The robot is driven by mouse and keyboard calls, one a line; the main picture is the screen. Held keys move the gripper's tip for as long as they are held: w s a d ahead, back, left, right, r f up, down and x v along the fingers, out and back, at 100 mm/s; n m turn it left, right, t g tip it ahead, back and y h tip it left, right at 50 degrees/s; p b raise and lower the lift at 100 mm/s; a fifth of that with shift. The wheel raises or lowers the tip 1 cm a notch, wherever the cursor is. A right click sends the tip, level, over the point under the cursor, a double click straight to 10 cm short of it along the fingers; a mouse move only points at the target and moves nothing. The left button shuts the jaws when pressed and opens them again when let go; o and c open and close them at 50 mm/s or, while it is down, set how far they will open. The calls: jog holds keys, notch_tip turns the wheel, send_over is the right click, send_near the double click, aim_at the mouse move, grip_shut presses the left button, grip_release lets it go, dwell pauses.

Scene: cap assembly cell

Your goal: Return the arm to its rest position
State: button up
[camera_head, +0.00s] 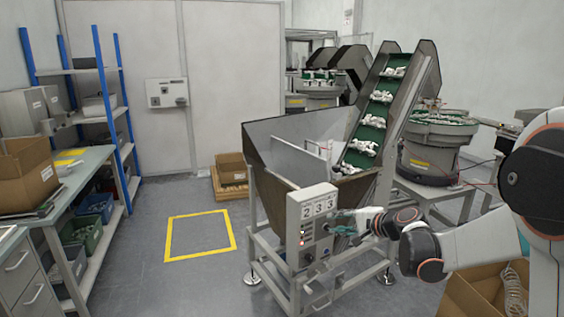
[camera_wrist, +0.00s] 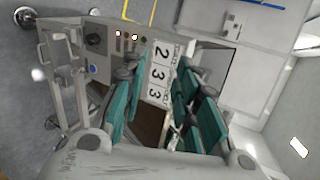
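My arm reaches in from the right edge of the head view. My gripper (camera_head: 345,228) is in front of the hopper machine, close to the right side of its control panel (camera_head: 307,250). In the wrist view, the two teal-padded fingers of my gripper (camera_wrist: 158,92) stand apart with nothing held between them. The panel's number plates reading 2, 3, 3 (camera_wrist: 158,72) show beyond and between the fingers. Whether a fingertip touches the panel cannot be told.
The hopper (camera_head: 280,135) with its inclined conveyor (camera_head: 375,120) fills the middle. A cardboard box (camera_head: 470,297) sits below my arm at right. A workbench (camera_head: 90,160) and blue-post shelf (camera_head: 122,75) stand left. The yellow floor square (camera_head: 200,252) is empty.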

jog(key=s+a+r+n+g+h, duration=0.1)
jog(key=s+a+r+n+h, duration=0.2)
jog(key=s, duration=0.7)
jog(key=s+d+n+g+h, duration=0.1)
jog(key=s+n, duration=0.3)
jog(key=s, duration=1)
jog(key=s+d+n+g+h, duration=0.1)
jog(key=s+d+n+h, duration=0.2)
jog(key=s, duration=1.2)
jog(key=shift+d+f+n, duration=0.4)
jog(key=shift+d+n, duration=0.3)
jog(key=shift+n, duration=0.3)
